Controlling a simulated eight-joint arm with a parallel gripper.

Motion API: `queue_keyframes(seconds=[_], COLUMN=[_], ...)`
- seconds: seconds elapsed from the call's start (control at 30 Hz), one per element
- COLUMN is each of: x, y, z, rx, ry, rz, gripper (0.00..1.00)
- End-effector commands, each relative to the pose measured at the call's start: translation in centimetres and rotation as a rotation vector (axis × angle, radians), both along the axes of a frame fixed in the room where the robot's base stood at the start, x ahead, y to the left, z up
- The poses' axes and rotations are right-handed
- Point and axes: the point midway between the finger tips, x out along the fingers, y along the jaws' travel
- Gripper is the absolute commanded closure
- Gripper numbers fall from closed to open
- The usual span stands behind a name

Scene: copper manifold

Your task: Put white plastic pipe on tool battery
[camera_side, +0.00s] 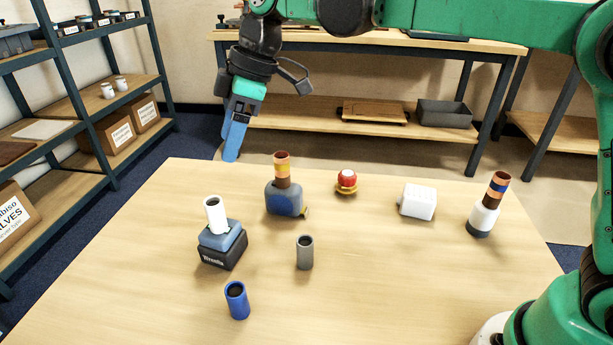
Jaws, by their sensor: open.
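The tool battery (222,247) is a blue and black block with white lettering at the left of the table. The white plastic pipe (216,219) stands on top of the battery, roughly upright with a slight lean, its dark open end up. My gripper (231,158) has blue fingers pointing down above the table's far edge. It is open and empty, apart from the pipe and higher than it. The fingers overlap in this view, so the gap between them is hidden.
A blue-grey object with a banded pipe (283,184), a red-topped part (346,181), a white box (417,202) and a white bottle with a striped pipe (485,216) stand behind. A grey pipe (305,253) and blue pipe (237,300) stand nearer. The front right table is clear.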

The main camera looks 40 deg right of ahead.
Motion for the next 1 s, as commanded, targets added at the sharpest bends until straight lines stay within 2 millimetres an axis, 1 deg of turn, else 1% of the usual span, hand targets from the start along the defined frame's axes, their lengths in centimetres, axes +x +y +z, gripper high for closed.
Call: queue_keyframes(seconds=[0.07, 0.17, 0.27, 0.33, 0.43, 0.5, 0.6, 0.7, 0.8, 0.9, 1.0], x=[-0.2, -1.0, -2.6, -4.2, -6.9, -8.8, -11.2, -12.9, -13.9, -14.3, -14.4], y=[-0.5, -1.9, -4.5, -6.7, -9.8, -11.7, -13.8, -15.2, -16.1, -16.4, -16.5], z=[0.5, 0.9, 1.1, 0.8, -0.2, -1.2, -3.0, -4.7, -5.8, -6.3, -6.4], rx=[0.000, -0.003, -0.005, -0.002, 0.016, 0.033, 0.067, 0.098, 0.121, 0.132, 0.135], ry=[-0.001, -0.009, -0.026, -0.046, -0.079, -0.106, -0.142, -0.173, -0.193, -0.201, -0.204], rz=[-0.016, -0.097, -0.260, -0.405, -0.620, -0.758, -0.930, -1.057, -1.134, -1.169, -1.177], gripper=[0.35, 0.35, 0.35, 0.35, 0.35, 0.35, 0.35, 0.35, 0.35, 0.35, 0.35])
